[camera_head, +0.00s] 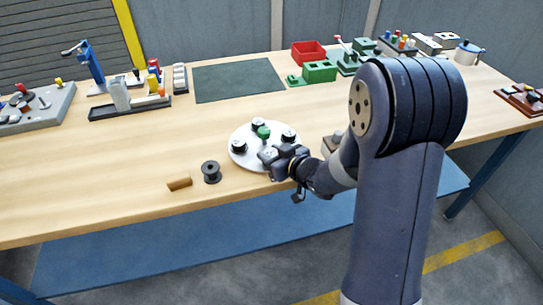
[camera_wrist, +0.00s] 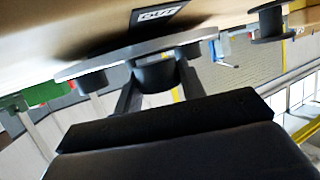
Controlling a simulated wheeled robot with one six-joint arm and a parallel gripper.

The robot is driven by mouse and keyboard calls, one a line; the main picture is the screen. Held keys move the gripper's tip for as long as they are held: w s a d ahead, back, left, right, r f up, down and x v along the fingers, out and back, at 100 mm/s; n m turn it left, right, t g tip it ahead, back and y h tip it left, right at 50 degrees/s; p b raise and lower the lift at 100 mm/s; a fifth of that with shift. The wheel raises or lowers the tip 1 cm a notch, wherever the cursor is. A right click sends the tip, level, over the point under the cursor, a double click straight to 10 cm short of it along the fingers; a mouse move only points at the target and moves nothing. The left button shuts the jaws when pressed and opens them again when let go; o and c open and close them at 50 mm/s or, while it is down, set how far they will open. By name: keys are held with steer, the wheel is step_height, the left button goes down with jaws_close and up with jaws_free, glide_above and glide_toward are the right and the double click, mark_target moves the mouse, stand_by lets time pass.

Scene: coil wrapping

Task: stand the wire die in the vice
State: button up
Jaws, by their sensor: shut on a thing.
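A round white plate (camera_head: 245,158) near the table's front edge carries several black round pieces with light tops and a green knob (camera_head: 263,132) in the middle. My gripper (camera_head: 268,156) is at the plate's right front rim. In the wrist view its fingers are shut on one black round piece (camera_wrist: 155,74), which sits against the plate (camera_wrist: 110,60). Which piece is the wire die, I cannot tell for certain. I cannot pick out the vice with certainty; a grey block (camera_head: 331,143) is partly hidden behind my arm.
A dark green mat (camera_head: 238,80) lies behind. Green and red bins (camera_head: 309,52) stand at the back; tool holders (camera_head: 130,98) stand at left.

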steer(key=shift+f, duration=0.2)
steer(key=shift+f, duration=0.1)
steer(key=shift+f+b, duration=0.2)
steer(key=shift+b, duration=0.1)
steer(key=o, duration=1.2)
steer(key=shift+r, duration=0.1)
steer(key=shift+c, duration=0.2)
